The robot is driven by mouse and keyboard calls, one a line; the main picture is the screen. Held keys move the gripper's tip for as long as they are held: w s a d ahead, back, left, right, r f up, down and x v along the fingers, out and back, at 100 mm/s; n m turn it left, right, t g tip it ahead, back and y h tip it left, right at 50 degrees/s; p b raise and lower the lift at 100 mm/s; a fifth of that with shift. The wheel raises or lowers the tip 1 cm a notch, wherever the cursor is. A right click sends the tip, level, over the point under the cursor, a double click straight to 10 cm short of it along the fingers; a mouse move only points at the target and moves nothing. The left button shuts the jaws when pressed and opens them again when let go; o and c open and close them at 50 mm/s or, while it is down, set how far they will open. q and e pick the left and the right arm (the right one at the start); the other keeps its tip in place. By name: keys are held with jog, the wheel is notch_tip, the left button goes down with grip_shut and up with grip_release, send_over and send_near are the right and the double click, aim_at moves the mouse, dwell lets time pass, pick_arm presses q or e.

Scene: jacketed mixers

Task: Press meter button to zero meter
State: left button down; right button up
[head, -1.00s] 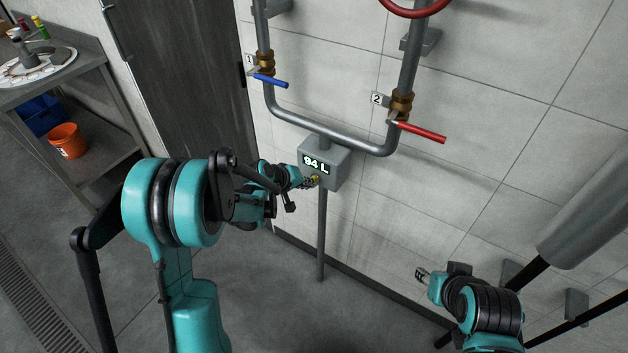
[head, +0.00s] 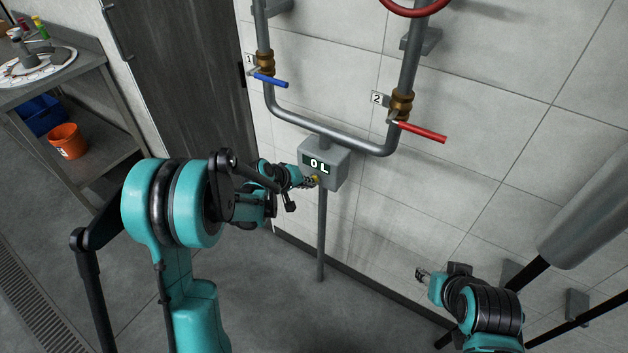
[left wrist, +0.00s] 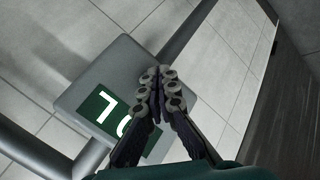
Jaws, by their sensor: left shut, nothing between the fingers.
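The grey meter box (head: 337,168) sits on a post below the U-shaped pipe. Its display (head: 317,163) reads "0 L". The yellow button (head: 316,179) is at the lower front of the box, mostly hidden by my left gripper (head: 312,181). That gripper is shut and empty, its fingertips at the button; I cannot tell whether they still press it. In the left wrist view the shut fingers (left wrist: 157,80) reach over the meter box (left wrist: 122,68) and partly cover its display (left wrist: 112,112). My right gripper (head: 421,274) is low at the right, too small to judge.
Valve 1 with a blue handle (head: 271,80) and valve 2 with a red handle (head: 420,131) are on the pipe (head: 325,143) above the meter. A metal table (head: 75,75) stands at the left. A grey cylinder (head: 590,220) is at the right.

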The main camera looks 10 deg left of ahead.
pick_arm(q)
jog(key=shift+s+a, duration=0.2)
jog(key=shift+s, duration=0.45)
jog(key=s, duration=0.1)
jog(key=s+a, duration=0.1)
jog(key=s, duration=0.2)
jog(key=shift+s+a+b, duration=0.35)
jog(key=shift+a, duration=0.05)
jog(key=shift+r, duration=0.1)
dwell(0.4)
jog(key=s+r+m+y, duration=0.2)
jog(key=s+r, duration=0.3)
jog(key=s, duration=0.7)
jog(key=s+r+m+y, duration=0.2)
jog(key=s+r+m, duration=0.2)
jog(key=s, duration=0.8)
jog(key=shift+d+r+y, duration=0.35)
jog(key=shift+r+y, duration=0.05)
jog(key=shift+r, duration=0.35)
